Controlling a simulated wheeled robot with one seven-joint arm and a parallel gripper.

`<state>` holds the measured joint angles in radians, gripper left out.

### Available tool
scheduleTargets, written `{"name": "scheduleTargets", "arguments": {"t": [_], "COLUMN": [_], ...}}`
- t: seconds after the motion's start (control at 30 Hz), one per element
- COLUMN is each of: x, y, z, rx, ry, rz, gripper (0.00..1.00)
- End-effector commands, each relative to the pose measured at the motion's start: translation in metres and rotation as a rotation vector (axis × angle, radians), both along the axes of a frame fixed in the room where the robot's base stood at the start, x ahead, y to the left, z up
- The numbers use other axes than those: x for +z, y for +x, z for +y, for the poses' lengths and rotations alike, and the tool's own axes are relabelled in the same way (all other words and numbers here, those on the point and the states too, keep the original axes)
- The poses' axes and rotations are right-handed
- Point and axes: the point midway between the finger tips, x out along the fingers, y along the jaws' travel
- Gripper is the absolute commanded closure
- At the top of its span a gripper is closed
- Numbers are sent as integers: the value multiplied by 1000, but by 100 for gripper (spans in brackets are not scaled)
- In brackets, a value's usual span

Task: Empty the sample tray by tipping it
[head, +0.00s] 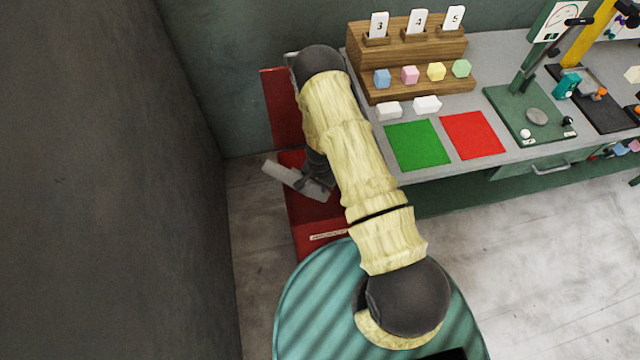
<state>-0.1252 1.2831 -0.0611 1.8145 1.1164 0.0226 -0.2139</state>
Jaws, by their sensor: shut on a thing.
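My arm reaches away from me past the left end of the bench. My gripper (315,178) points down at its end, partly hidden behind my pale forearm, over a red bin. It is shut on a flat grey piece, which looks like the sample tray (281,174). The tray sticks out to the left of the gripper and looks tilted. Whether anything lies in it cannot be told. The red bin (298,229) stands at the bench's left end, with a pale label on its near side. Its inside is largely hidden by my arm.
The grey bench (408,178) holds a green mat (417,145), a red mat (472,135), two white blocks, and a wooden rack (372,67) with coloured foam pieces and numbered cards. A green press (530,108) stands further right. A dark wall is at left. Floor at right is clear.

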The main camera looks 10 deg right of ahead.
Motion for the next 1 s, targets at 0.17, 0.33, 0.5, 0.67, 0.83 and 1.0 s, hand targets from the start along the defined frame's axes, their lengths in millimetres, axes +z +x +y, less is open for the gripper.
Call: {"name": "scheduleTargets", "arguments": {"t": [0.17, 0.33, 0.5, 0.67, 0.83, 1.0], "x": [3, 4, 1, 1, -2, -2], "y": [3, 6, 12, 18, 24, 29], "z": [-2, -6, -10, -17, -25, -32], "rx": [2, 3, 5, 5, -1, -4], "ry": [19, 38, 68, 110, 150, 183], "rz": [20, 39, 65, 107, 144, 178], "gripper": [100, 100, 100, 100, 100, 100]}}
